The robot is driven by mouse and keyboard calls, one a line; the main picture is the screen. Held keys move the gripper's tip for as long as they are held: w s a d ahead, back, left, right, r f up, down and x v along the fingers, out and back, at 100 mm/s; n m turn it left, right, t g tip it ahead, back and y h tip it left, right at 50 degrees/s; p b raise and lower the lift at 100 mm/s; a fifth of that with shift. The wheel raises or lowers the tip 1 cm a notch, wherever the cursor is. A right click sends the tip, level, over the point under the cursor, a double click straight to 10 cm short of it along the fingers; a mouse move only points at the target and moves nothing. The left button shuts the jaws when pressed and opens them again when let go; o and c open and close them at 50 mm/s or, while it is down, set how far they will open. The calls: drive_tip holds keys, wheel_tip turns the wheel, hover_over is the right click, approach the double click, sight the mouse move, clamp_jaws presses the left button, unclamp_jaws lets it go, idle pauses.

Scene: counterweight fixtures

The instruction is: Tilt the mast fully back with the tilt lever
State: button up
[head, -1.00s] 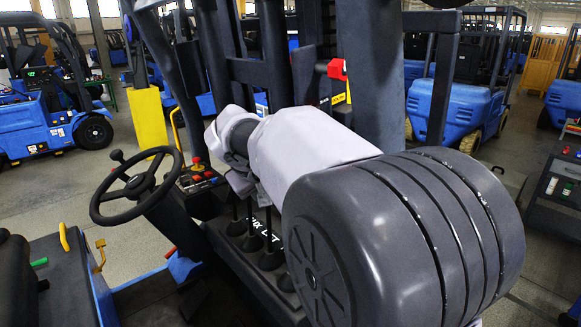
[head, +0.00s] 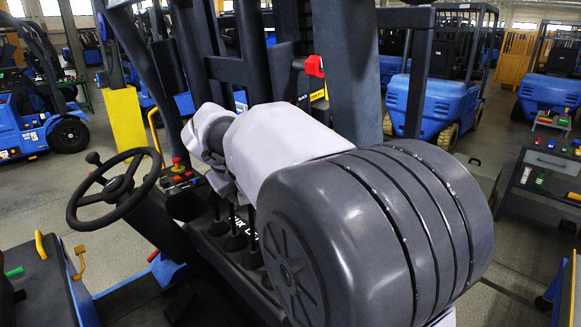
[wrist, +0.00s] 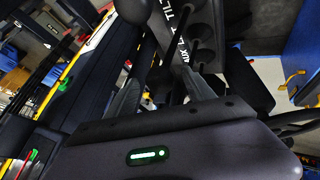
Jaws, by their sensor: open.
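The lever console (head: 225,240) of the forklift shows in the head view, with several dark lever stems (head: 233,215) rising from black boots. My arm hides the lever tops there. In the wrist view the turned white labels TILT and AUX show on the console near the top, with a dark lever stem (wrist: 181,35) and round boots beside them. My gripper (wrist: 162,82) is open, its two grey fingers apart and pointing at the levers. Dark parts show between the fingers; I cannot tell whether one is the tilt lever. The mast (head: 345,70) stands behind my arm in the head view.
A steering wheel (head: 115,190) and a small panel with red buttons (head: 180,180) are left of the levers. A red-ended part (head: 315,66) is on the mast side. A dark workbench (head: 545,185) stands at right. Other blue forklifts stand behind.

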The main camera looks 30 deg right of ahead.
drive_tip(key=p+v, duration=0.3)
drive_tip(key=v, duration=0.7)
drive_tip(key=shift+p, duration=0.35)
drive_tip(key=shift+f, duration=0.1)
drive_tip(key=s+a+f+m+y+b, duration=0.1)
drive_tip(key=s+a+f+y+b, duration=0.1)
drive_tip(key=s+a+f+b, duration=0.2)
drive_tip(key=s+a+f+m+y+b, duration=0.2)
drive_tip(key=s+a+f+b, duration=0.2)
drive_tip(key=s+f+b, duration=0.5)
drive_tip(key=s+a+f+m+y+b, duration=0.2)
drive_tip(key=s+f+b, duration=0.4)
drive_tip(key=s+f, duration=0.7)
wheel_tip(320, 180, down, 4)
drive_tip(key=shift+a+f+y, duration=0.15)
drive_tip(key=shift+a+y, duration=0.35)
drive_tip(key=shift+a, duration=0.75)
